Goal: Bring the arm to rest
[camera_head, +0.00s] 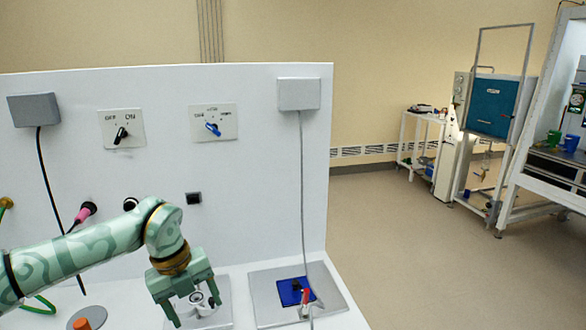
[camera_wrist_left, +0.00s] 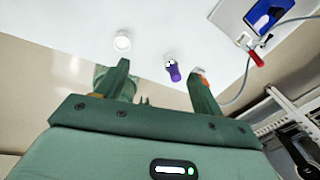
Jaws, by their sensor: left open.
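My left arm (camera_head: 85,250) comes in from the left of the head view, in front of the white panel. Its gripper (camera_head: 194,311) points down over the white bench, with its two fingers apart and nothing seen held between them. White round parts (camera_head: 200,298) show behind the fingers, partly hidden by them. In the left wrist view the gripper (camera_wrist_left: 160,70) is also open, with a purple-topped piece (camera_wrist_left: 173,70) and a white round piece (camera_wrist_left: 122,42) beyond the fingertips. I cannot tell whether the fingers touch anything. My right gripper is not in view.
A blue block (camera_head: 290,291) with a red clip (camera_head: 305,297) and cable sits on a metal plate (camera_head: 265,308) to the right. The upright panel (camera_head: 255,195) carries switches (camera_head: 213,129) and grey boxes (camera_head: 298,93). An orange knob (camera_head: 82,324) is at front left. Open floor (camera_head: 420,250) lies right.

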